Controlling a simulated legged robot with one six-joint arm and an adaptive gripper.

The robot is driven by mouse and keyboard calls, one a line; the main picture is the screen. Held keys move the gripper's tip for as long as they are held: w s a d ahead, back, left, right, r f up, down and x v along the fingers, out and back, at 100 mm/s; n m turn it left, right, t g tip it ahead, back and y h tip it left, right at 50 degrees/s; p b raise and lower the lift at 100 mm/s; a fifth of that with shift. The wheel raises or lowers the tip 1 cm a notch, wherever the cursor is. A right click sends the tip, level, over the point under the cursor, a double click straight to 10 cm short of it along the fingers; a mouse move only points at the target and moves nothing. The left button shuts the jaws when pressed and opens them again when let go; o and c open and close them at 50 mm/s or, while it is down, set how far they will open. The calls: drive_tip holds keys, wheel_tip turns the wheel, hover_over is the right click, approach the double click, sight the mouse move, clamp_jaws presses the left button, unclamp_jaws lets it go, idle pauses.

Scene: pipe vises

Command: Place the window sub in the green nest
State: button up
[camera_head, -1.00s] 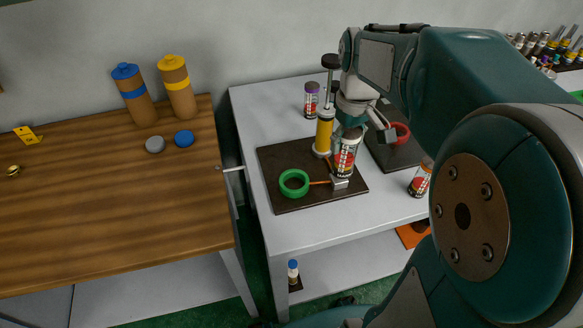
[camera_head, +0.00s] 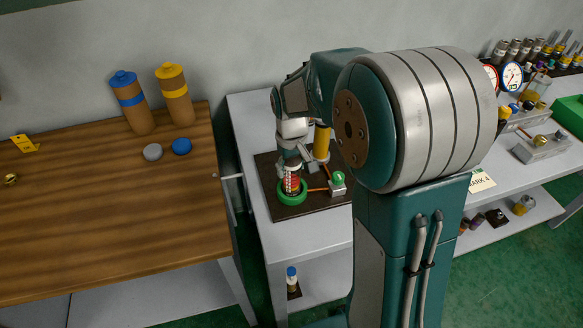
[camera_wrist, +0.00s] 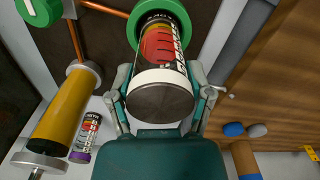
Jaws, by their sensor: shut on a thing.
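My gripper (camera_head: 291,165) is shut on the window sub (camera_head: 291,182), a cylinder with a red, black and white label. It holds the sub upright at the green nest (camera_head: 292,199), a thick green ring on a dark board. In the wrist view the sub (camera_wrist: 162,50) sits between the two fingers, its pale-rimmed grey end facing the camera. Its far end is inside the outline of the green ring (camera_wrist: 185,25). Whether it rests on the bottom is hidden.
A yellow cylinder (camera_head: 322,142) stands on the board behind the nest. A grey block with a green dome (camera_head: 338,182) is right of the nest. A small labelled bottle (camera_wrist: 87,132) shows in the wrist view. A wooden table (camera_head: 110,205) is to the left.

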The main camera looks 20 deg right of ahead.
drive_tip(key=shift+f, duration=0.3)
drive_tip(key=shift+f, duration=0.1)
drive_tip(key=o, duration=1.3)
